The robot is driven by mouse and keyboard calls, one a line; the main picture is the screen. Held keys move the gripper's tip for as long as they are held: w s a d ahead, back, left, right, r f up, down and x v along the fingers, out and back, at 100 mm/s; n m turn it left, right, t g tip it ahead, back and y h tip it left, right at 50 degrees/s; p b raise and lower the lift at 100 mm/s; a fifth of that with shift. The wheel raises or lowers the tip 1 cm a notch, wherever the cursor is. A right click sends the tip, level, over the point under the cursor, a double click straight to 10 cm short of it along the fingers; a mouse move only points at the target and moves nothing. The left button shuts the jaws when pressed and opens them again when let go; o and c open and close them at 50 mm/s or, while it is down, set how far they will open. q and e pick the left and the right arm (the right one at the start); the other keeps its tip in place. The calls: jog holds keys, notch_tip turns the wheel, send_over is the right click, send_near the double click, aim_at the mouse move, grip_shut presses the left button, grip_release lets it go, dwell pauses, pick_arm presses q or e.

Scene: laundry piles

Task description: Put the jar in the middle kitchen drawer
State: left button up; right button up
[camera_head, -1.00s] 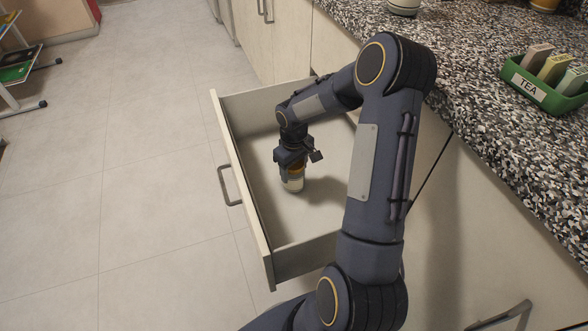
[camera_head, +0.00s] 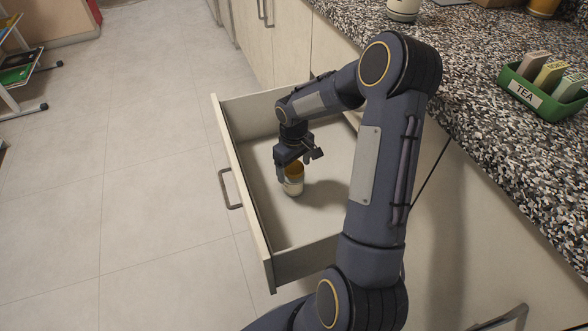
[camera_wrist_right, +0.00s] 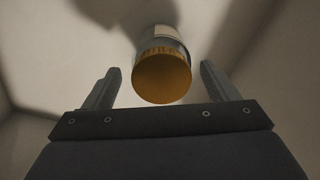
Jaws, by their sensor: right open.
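The jar (camera_head: 294,183) has a yellow-orange lid and a pale body, and stands upright on the floor of the open drawer (camera_head: 253,215). In the right wrist view the jar's lid (camera_wrist_right: 162,78) shows between and beyond the two fingers, with space on both sides. My right gripper (camera_head: 294,172) is open inside the drawer, just above and partly around the jar's top; it also shows in the right wrist view (camera_wrist_right: 158,88). My left gripper is not in view.
A speckled countertop (camera_head: 480,110) runs along the right, with a green TEA box (camera_head: 545,98) on it. The drawer's handle (camera_head: 229,188) faces the open tiled floor (camera_head: 110,210) at left. The drawer around the jar is empty.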

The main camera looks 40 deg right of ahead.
notch_tip(320, 180, up, 9)
jog(key=shift+r+p, duration=0.2)
jog(key=shift+p, duration=1)
jog(key=s+a+r+m+t+y, duration=0.1)
jog(key=s+a+r+t, duration=0.2)
jog(key=s+a+r, duration=0.7)
jog(key=s+a+r+m+t+y, duration=0.1)
jog(key=s+a+r+t+y, duration=0.1)
jog(key=s+a, duration=0.5)
jog(key=s, duration=0.4)
jog(key=shift+m+t+y, duration=0.3)
jog(key=shift+y, duration=0.1)
